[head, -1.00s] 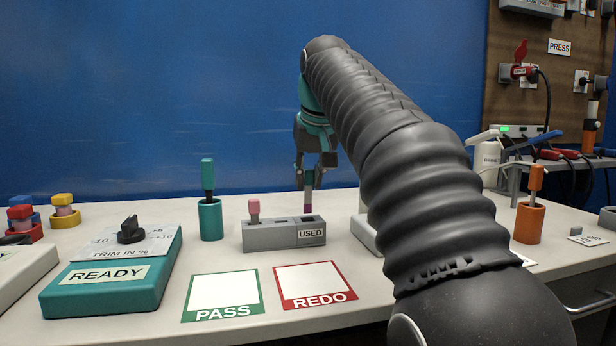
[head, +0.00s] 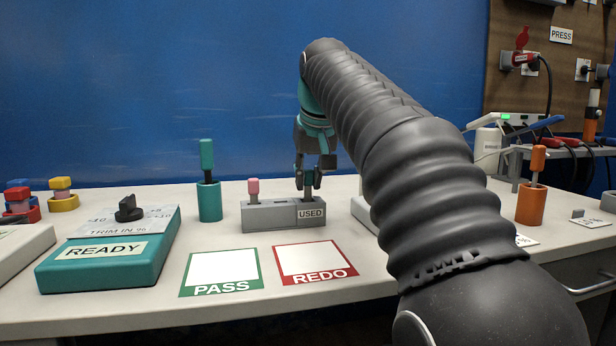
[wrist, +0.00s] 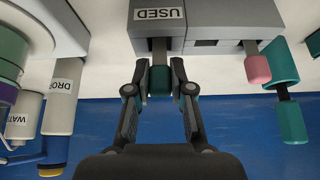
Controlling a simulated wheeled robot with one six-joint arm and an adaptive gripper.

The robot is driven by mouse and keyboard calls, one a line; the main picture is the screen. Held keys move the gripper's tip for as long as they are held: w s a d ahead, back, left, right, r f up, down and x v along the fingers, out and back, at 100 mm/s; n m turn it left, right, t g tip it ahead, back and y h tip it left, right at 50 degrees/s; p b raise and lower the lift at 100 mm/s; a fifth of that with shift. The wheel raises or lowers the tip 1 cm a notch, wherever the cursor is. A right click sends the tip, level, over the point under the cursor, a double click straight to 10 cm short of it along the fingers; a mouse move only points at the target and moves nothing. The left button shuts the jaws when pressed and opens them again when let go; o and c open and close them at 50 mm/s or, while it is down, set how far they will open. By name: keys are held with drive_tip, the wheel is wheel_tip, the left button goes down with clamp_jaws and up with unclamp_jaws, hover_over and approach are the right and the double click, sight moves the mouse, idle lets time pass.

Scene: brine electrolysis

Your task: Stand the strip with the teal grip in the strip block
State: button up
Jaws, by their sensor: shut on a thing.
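The grey strip block (head: 268,216), labelled USED at its right end, sits on the bench; it also shows in the wrist view (wrist: 200,18). My gripper (head: 308,188) is above its USED end, pointing down. In the wrist view my gripper (wrist: 159,88) is shut on the teal grip (wrist: 159,80) of the strip. The strip's grey shaft (wrist: 158,50) runs down into the slot at the USED end, and it looks upright. Its lower end is hidden in the block. A strip with a pink grip (head: 253,187) stands in the block's left slot; the middle slot looks empty.
A teal holder (head: 209,202) with a teal-handled tool stands left of the block. A READY box (head: 110,262) is farther left. PASS (head: 220,270) and REDO (head: 315,262) mats lie empty in front. An orange holder (head: 530,206) stands at right.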

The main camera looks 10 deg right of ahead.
drive_tip(key=o, duration=0.9)
drive_tip(key=v, duration=1.2)
